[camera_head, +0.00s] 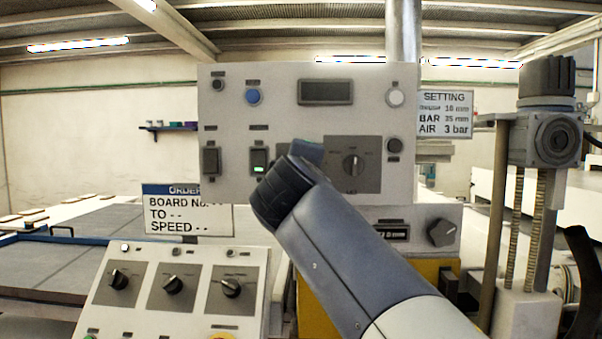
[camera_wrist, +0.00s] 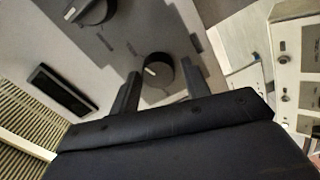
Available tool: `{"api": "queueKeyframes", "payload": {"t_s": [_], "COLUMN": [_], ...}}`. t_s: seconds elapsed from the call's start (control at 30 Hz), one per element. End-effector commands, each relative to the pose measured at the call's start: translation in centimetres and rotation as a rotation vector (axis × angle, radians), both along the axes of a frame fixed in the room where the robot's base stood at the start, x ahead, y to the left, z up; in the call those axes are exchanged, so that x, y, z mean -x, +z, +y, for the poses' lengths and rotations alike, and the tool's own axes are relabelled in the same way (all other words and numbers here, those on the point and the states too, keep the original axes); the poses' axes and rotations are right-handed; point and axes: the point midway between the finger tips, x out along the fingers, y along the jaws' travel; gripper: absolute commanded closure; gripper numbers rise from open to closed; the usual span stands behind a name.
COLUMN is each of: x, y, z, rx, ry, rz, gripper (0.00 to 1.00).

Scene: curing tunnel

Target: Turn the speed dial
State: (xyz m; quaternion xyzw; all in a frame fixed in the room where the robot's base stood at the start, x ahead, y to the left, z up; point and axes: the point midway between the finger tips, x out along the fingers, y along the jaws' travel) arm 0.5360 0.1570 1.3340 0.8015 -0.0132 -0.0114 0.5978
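A round black dial (camera_wrist: 158,72) with a white mark sits on a dark grey plate in the wrist view. Its white mark is on the left side in that view. My gripper (camera_wrist: 160,68) has its two fingers apart, one on each side of this dial; a contact cannot be made out. In the head view, my gripper end (camera_head: 308,152) is in front of the upper control panel (camera_head: 230,100) and hides this dial. A larger black knob (camera_head: 352,165) is right of it on the panel, and shows at the top left of the wrist view (camera_wrist: 92,8). Dial labels are unreadable.
A dark display (camera_head: 325,92) is above on the panel; it also shows in the wrist view (camera_wrist: 62,88). Black rocker switches (camera_head: 210,161) are to the left. A sloped console (camera_head: 145,300) with several knobs is below left. A grey knob (camera_head: 442,232) is below right.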

Motion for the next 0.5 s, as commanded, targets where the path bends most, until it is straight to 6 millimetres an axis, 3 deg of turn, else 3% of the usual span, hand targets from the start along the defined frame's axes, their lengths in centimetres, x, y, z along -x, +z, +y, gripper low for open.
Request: {"api": "queueKeyframes", "payload": {"t_s": [0.13, 0.37, 0.5], "x": [0.0, 0.1, 1.4], "y": [0.1, 0.1, 0.1], "z": [0.0, 0.0, 0.1], "rx": [0.001, 0.001, 0.001], "ry": [0.001, 0.0, 0.003], "rz": [-0.001, -0.002, -0.005], "gripper": [0.45, 0.45, 0.45]}}
